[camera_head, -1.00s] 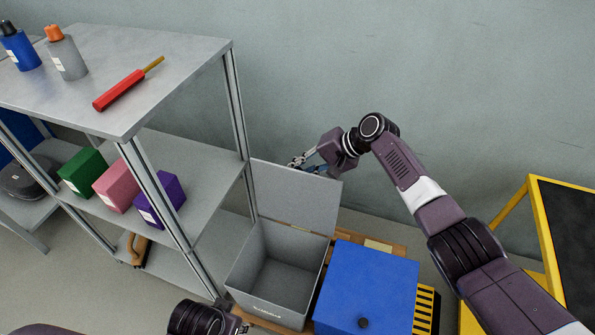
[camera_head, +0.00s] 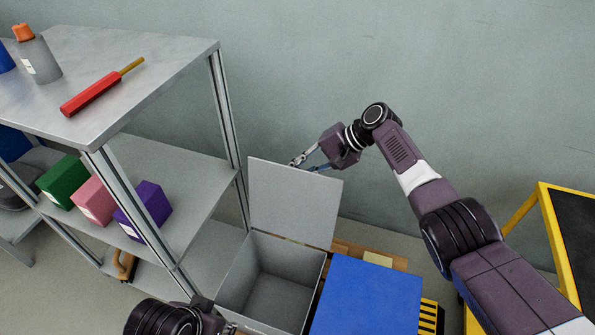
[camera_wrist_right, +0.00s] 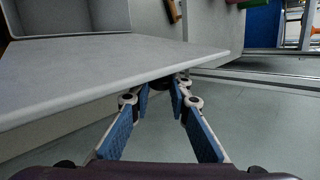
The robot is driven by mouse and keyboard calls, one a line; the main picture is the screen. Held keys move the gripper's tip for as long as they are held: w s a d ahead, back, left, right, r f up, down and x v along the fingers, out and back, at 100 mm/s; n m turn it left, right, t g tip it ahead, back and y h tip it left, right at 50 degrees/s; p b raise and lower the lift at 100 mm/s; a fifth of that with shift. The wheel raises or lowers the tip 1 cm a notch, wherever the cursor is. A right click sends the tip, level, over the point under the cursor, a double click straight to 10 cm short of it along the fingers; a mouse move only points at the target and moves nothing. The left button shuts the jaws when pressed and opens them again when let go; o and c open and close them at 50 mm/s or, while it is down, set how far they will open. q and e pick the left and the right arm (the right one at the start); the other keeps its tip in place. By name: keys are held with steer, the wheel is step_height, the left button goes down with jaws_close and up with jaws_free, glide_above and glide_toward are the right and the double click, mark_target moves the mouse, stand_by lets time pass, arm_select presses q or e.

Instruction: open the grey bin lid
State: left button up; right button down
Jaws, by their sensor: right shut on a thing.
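The grey bin (camera_head: 262,290) stands open on the floor, and its inside looks empty. Its flat grey lid (camera_head: 293,203) stands up steeply along the bin's back edge. My right gripper (camera_head: 304,164) is behind the lid's top edge. In the right wrist view the lid (camera_wrist_right: 110,68) spans the picture, and the blue-padded fingers of my right gripper (camera_wrist_right: 163,90) close on a small dark knob (camera_wrist_right: 160,83) at its edge, partly hidden by the fingers. My left gripper (camera_head: 212,318) shows only in part near the bin's front left, and its fingers are unclear.
A blue bin (camera_head: 368,297) stands close to the right of the grey bin. A metal shelf (camera_head: 165,60) with a red-handled tool (camera_head: 95,92) and coloured boxes is close on the left. A yellow-framed stand (camera_head: 549,225) is at right, and the wall is behind.

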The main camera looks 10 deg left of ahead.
steer(key=shift+a, duration=0.1)
steer(key=c, duration=1.8)
jaws_free()
steer(key=v, duration=1.2)
